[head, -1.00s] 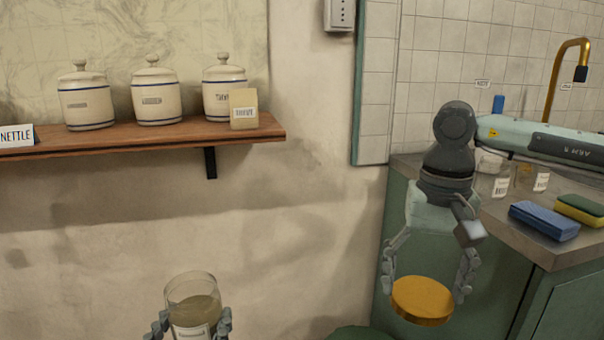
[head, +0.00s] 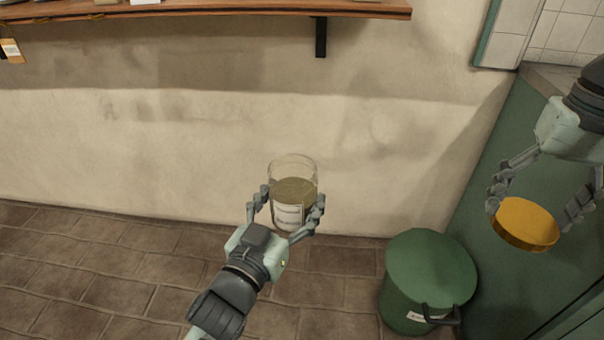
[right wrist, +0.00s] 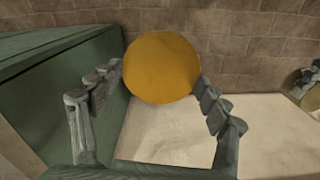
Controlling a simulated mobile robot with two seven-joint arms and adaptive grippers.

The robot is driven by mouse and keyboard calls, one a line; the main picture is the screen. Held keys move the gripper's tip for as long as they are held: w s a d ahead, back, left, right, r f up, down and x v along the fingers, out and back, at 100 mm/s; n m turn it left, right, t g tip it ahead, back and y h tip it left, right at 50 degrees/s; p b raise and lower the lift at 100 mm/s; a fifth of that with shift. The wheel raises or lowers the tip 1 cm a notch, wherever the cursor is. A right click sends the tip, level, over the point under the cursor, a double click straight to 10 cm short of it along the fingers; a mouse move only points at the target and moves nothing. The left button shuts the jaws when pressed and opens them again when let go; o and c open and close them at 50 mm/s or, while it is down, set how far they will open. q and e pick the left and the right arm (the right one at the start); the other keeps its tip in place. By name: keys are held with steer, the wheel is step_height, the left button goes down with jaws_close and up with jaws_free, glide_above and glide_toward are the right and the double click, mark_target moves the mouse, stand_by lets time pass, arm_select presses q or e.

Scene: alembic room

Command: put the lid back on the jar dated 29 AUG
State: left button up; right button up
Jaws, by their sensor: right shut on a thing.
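A clear glass jar (head: 293,190) with a pale label and murky contents stands upright, open at the top, between the fingers of my left gripper (head: 287,212). The label's writing is too small to read. My left gripper is closed around the jar's sides. My right gripper (head: 542,208) is shut on a round golden lid (head: 526,223) and holds it up at the right of the head view. The lid also shows between the fingers in the right wrist view (right wrist: 161,67). The lid is apart from the jar, to its right. The jar edges into the right wrist view (right wrist: 300,80).
A green lidded bin (head: 430,270) stands on the tiled floor (head: 120,265) below and between the grippers. A green cabinet (head: 500,285) is at the right. A wooden shelf (head: 230,12) runs along the wall above. The air between jar and lid is clear.

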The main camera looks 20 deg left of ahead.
arm_select(q)
steer(key=s+d+r+m+g+h, duration=0.1)
steer(key=s+d+m+g+h, duration=0.1)
steer(key=d+m+g+h, duration=0.2)
steer(key=d+m+h, duration=0.3)
steer(key=d+h, duration=0.3)
steer(key=d, duration=0.2)
steer(key=shift+d, duration=0.15)
steer(key=shift+w, duration=0.1)
arm_select(e)
steer(key=a+r+m, duration=0.1)
steer(key=a+r, duration=0.2)
steer(key=a, duration=0.8)
steer(key=s+a+r+m, duration=0.1)
steer(key=a+r, duration=0.3)
steer(key=a, duration=0.7)
steer(key=shift+s+a+r+m, duration=0.25)
steer(key=shift+a+m, duration=0.15)
steer(key=shift+m, duration=0.4)
steer(key=shift+f, duration=0.1)
steer(key=shift+f, duration=1.95)
steer(key=shift+f, duration=0.1)
